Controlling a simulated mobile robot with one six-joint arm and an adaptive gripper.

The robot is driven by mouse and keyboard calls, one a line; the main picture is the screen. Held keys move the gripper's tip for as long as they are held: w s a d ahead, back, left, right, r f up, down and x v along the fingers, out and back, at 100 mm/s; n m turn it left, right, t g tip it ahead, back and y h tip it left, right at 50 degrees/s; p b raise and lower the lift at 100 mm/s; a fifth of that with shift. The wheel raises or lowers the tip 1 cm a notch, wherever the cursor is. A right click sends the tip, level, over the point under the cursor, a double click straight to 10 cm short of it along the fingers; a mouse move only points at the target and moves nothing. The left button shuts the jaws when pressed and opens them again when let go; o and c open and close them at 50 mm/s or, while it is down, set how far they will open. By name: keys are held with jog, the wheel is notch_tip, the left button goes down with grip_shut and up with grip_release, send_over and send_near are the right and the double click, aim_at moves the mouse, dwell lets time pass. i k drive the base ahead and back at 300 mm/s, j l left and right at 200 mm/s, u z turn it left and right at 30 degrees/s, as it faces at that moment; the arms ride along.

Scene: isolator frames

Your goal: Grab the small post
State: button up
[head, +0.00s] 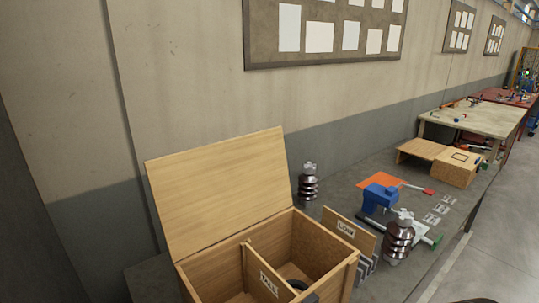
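Two dark brown ribbed insulator posts with grey metal caps stand upright on the grey workbench (349,199) in the head view. One post (308,184) stands at the back, just right of the open wooden box's raised lid. The other post (398,238) stands nearer, to the right of the box, and looks larger. I cannot tell how much of that difference comes from distance. My gripper is not in view.
The open wooden box (210,269) has a labelled divider and a dark ring-like item inside. A labelled wooden rack (350,233) stands between box and nearer post. A blue vise (379,197), orange sheet (372,182) and green-and-grey tool (428,237) crowd the bench. Another wooden box (456,170) stands farther right.

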aim_at(399, 235)
jog(key=i+l+u, duration=0.15)
jog(key=l, duration=0.25)
jog(key=i+l+u, duration=0.15)
jog(key=l, duration=0.25)
jog(key=l+u, duration=0.15)
jog(key=l, duration=0.25)
jog(key=i+l+u, duration=0.15)
jog(key=l, duration=0.2)
jog(key=i+l+u, duration=0.1)
jog(key=l, duration=0.3)
jog(key=i+l+u, duration=0.15)
jog(key=l, duration=0.25)
jog(key=i+l+u, duration=0.15)
jog(key=l, duration=0.3)
jog(key=i, duration=0.05)
